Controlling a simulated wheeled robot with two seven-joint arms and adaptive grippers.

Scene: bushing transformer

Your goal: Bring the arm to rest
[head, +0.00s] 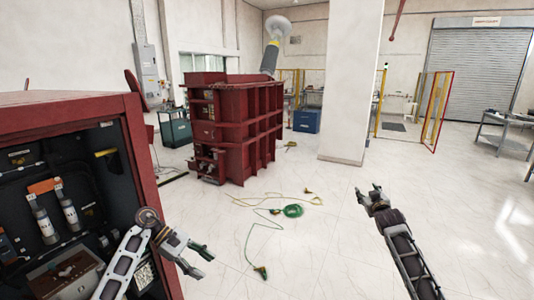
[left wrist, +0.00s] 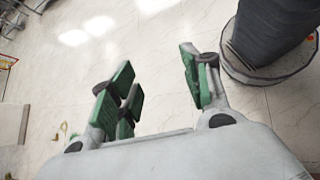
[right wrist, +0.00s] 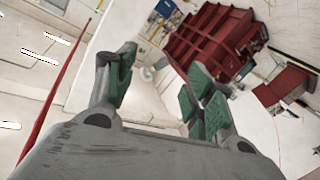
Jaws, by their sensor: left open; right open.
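My left gripper (head: 198,262) is in the lower left of the head view, just right of the red cabinet's open front. Its fingers are apart with nothing between them in the left wrist view (left wrist: 160,95). My right gripper (head: 370,198) is raised over the floor right of centre in the head view. Its green-padded fingers are spread and empty in the right wrist view (right wrist: 155,85). Both arms reach forward, clear of the floor.
The open red cabinet (head: 135,150) with tools inside stands close at left. The red transformer (head: 232,130) stands further back, also in the right wrist view (right wrist: 212,42). Green cable (head: 292,211) lies on the floor. A white pillar (head: 350,90) stands centre right.

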